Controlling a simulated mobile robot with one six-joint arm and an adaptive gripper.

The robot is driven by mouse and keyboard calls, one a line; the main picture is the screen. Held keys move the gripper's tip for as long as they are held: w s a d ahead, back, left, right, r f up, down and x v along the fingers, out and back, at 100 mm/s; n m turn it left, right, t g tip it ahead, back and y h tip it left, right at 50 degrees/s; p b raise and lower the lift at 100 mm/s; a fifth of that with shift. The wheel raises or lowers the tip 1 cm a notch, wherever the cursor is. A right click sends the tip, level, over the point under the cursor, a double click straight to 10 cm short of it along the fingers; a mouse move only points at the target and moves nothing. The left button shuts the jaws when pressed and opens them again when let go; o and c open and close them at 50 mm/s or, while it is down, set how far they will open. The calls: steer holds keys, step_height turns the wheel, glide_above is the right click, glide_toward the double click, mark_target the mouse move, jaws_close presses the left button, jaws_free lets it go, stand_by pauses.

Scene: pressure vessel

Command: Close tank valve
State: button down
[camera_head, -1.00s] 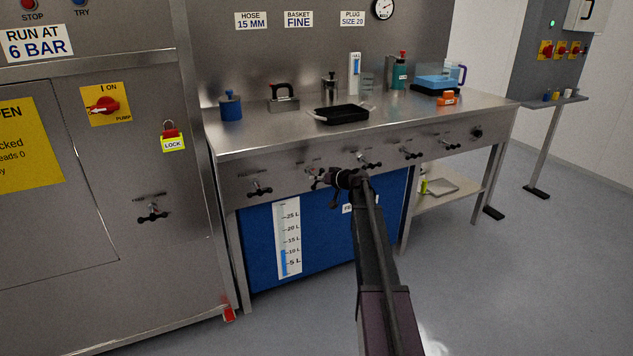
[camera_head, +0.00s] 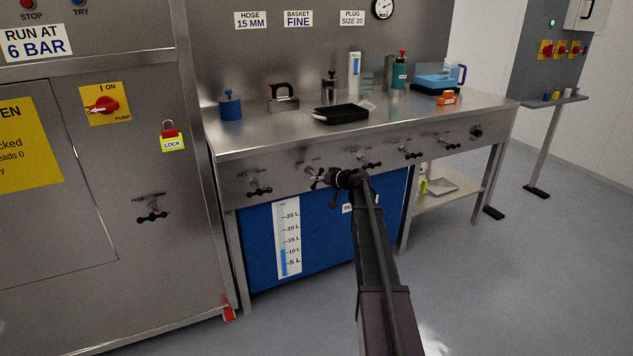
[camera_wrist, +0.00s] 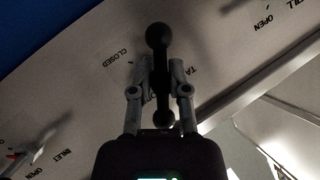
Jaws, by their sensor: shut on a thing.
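The tank valve handle (camera_wrist: 157,38) is a black bar with round ball ends on the steel front panel. In the wrist view it stands nearly upright in the picture, between the two fingers. My gripper (camera_wrist: 161,72) is shut on this handle. A "CLOSED" label (camera_wrist: 117,57) sits left of the handle, upside down in the picture. A label starting "TA" (camera_wrist: 193,70) is partly hidden by the right finger. In the head view my gripper (camera_head: 320,178) is at the bench front, by the second handle from the left. My wrist partly covers that handle there.
Other black valve handles line the bench front, one to the left (camera_head: 259,187) and several to the right (camera_head: 369,161). Another handle (camera_head: 152,212) is on the steel cabinet at left. A blue tank with a level scale (camera_head: 288,240) is under the bench.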

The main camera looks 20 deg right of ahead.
steer(key=shift+w+b, duration=0.1)
steer(key=shift+b, duration=0.25)
steer(key=shift+f+m+t+y+b, duration=0.1)
steer(key=shift+m+t+y+b, duration=0.2)
steer(key=shift+m+y+b, duration=0.25)
steer(key=m+t+y+b, duration=0.1)
steer(key=m+b, duration=0.2)
steer(key=shift+f+y, duration=0.1)
steer(key=shift+y, duration=0.25)
steer(key=m+t+y+b, duration=0.1)
steer(key=m+t+b, duration=0.1)
steer(key=m+b, duration=0.1)
steer(key=shift+m, duration=0.35)
steer(key=shift+d+r+m+t+b, duration=0.1)
steer(key=shift+r+m+t+b, duration=0.15)
steer(key=shift+m+t+b, duration=0.45)
steer(key=shift+m, duration=0.3)
steer(key=c, duration=0.6)
jaws_free()
steer(key=shift+r, duration=0.1)
steer(key=shift+c, duration=0.2)
